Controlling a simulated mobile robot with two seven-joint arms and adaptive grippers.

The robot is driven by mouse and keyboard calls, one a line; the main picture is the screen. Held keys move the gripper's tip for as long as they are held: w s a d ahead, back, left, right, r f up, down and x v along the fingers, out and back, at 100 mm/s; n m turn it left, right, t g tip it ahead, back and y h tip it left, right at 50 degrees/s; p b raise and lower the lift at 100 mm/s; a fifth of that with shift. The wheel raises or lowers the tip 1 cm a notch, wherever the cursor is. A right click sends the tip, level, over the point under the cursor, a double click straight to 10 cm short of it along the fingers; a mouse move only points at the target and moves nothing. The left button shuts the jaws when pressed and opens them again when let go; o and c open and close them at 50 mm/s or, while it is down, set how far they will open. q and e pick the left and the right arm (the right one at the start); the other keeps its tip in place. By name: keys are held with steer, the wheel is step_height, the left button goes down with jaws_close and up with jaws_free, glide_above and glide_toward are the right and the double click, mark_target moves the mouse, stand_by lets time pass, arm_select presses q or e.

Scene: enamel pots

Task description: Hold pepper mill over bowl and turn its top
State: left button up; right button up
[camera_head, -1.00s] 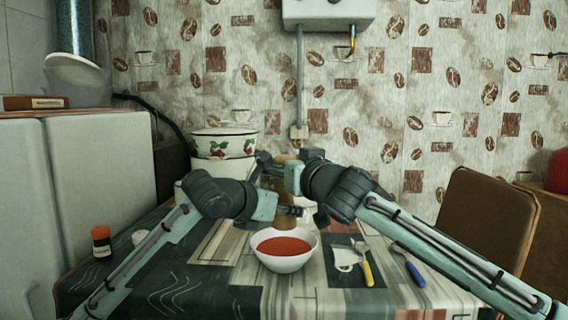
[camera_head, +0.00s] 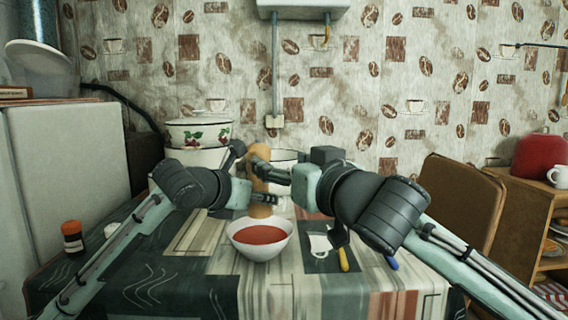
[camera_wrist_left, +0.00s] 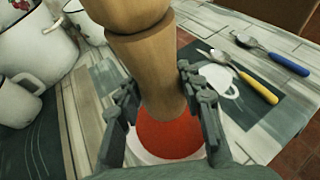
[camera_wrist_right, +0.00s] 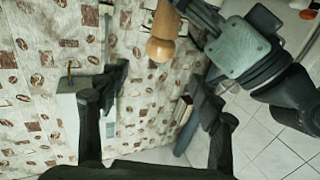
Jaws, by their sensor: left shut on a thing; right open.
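The wooden pepper mill (camera_head: 260,157) stands about upright just above and behind the white bowl (camera_head: 259,250) in the head view. The bowl holds red soup and stands on the table. My left gripper (camera_head: 253,194) is shut on the mill's body; the left wrist view shows the mill (camera_wrist_left: 155,70) between both fingers (camera_wrist_left: 158,92), with the bowl (camera_wrist_left: 140,155) beneath. My right gripper (camera_head: 268,172) is open beside the mill's upper part. In the right wrist view the mill's knob (camera_wrist_right: 161,49) lies ahead of the open fingers (camera_wrist_right: 160,84), not gripped.
Enamel pots (camera_head: 198,133) stand behind on the left. A jar with an orange lid (camera_head: 73,238) is at the left. A white cup-shaped motif (camera_head: 320,243) and yellow- (camera_wrist_left: 258,88) and blue-handled utensils (camera_wrist_left: 288,63) lie right of the bowl. A chair (camera_head: 462,200) is at the right.

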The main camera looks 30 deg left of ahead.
steer(key=n+g+y, duration=0.3)
steer(key=n+g, duration=0.4)
steer(key=g, duration=0.3)
glide_toward(269, 151)
steer(key=shift+g, duration=0.3)
steer(key=a, duration=1.2)
steer(key=shift+a, duration=0.3)
steer(key=c, duration=1.2)
